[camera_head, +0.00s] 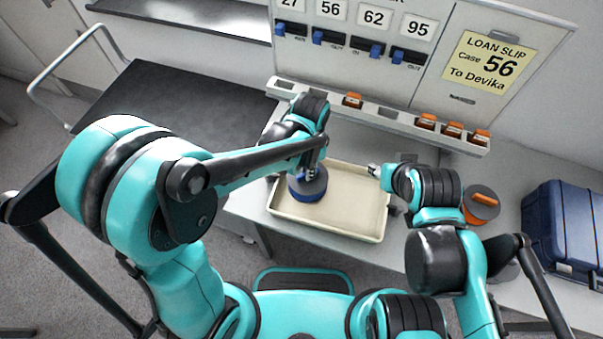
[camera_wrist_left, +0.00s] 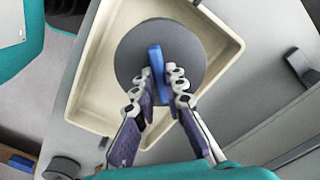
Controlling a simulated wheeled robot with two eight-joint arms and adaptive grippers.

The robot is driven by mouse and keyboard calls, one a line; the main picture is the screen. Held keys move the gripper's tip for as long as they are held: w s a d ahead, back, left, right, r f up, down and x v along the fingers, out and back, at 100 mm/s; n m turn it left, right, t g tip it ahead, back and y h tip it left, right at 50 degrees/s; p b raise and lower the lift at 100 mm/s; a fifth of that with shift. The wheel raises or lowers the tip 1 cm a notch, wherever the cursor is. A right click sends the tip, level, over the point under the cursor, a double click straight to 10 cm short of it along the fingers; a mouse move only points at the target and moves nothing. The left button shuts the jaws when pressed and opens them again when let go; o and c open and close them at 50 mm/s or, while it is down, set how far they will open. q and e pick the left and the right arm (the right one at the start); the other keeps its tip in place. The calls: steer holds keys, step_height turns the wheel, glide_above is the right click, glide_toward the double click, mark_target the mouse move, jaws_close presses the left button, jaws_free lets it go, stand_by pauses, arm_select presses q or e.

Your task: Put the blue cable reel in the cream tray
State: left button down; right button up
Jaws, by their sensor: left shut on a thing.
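The blue cable reel (camera_head: 308,186) has a grey round top and a blue lower edge in the head view. It is over the left part of the cream tray (camera_head: 350,231). In the left wrist view the reel's grey disc (camera_wrist_left: 133,50) with a blue bar handle (camera_wrist_left: 156,62) lies within the outline of the tray (camera_wrist_left: 86,107). My left gripper (camera_wrist_left: 160,78) is shut on that blue handle. I cannot tell whether the reel touches the tray floor. My right gripper (camera_head: 374,170) is near the tray's right rim; its finger opening is too small to read.
An orange-handled grey reel (camera_head: 481,203) stands on the table right of my right arm. A blue case (camera_head: 562,230) is farther right. Behind the tray is a rail (camera_head: 385,118) with orange pieces, below a panel with a yellow loan slip (camera_head: 488,60). The tray's right part is empty.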

arm_select(q)
step_height(320, 180, down, 4)
steer(key=b, duration=0.2)
steer(key=shift+s+d+r+b, duration=0.1)
steer(key=shift+b, duration=0.2)
steer(key=shift+f, duration=0.2)
steer(key=c, duration=1.6)
jaws_free()
steer(key=shift+r, duration=0.1)
